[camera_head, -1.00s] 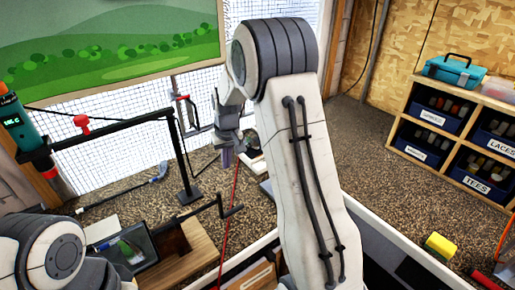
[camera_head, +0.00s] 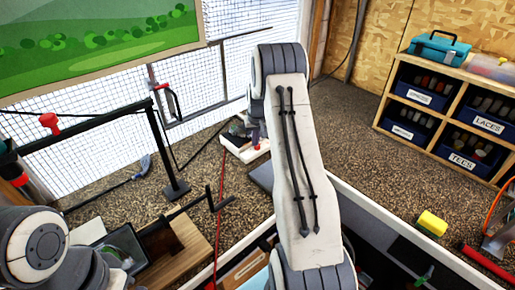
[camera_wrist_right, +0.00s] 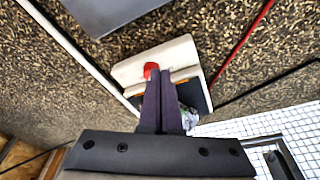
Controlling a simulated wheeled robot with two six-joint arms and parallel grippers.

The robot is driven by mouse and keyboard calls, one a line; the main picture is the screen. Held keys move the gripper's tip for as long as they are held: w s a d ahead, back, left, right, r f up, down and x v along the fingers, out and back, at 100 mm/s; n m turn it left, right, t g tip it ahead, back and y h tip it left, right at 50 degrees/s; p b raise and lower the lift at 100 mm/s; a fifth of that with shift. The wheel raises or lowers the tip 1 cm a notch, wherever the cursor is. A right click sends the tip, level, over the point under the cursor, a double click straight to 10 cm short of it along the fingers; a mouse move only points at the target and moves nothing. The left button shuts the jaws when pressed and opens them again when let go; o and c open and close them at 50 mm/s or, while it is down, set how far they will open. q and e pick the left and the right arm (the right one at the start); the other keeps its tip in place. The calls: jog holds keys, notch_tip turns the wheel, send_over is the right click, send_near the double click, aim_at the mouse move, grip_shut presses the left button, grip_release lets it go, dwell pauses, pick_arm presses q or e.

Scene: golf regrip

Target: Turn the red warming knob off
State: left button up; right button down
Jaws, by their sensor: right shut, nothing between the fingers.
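The red knob (camera_wrist_right: 151,69) sits on the front of a white box (camera_wrist_right: 160,60) in the right wrist view. My right gripper (camera_wrist_right: 160,74) is shut and empty, and its purple fingertips overlap the knob's lower edge in that view. I cannot tell whether they touch it. In the head view the white box (camera_head: 236,149) stands on the speckled floor by the mesh wall. My right arm and the fingers (camera_head: 255,132) hide part of it. My left arm shows at the lower left, but its gripper is not visible.
A black stand (camera_head: 165,145) with a red handle (camera_head: 48,120) is at the left. A wooden shelf (camera_head: 385,75) with labelled bins and a teal toolbox (camera_head: 440,48) is at the right.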

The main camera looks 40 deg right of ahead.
jog(key=shift+f+b, duration=0.7)
jog(key=shift+f, duration=0.8)
jog(key=shift+w+d+r, duration=0.1)
jog(key=shift+w+d, duration=0.05)
jog(key=shift+d, duration=0.3)
jog(key=shift+s+d, duration=0.3)
jog(key=shift+d, duration=0.4)
jog(key=shift+s, duration=0.1)
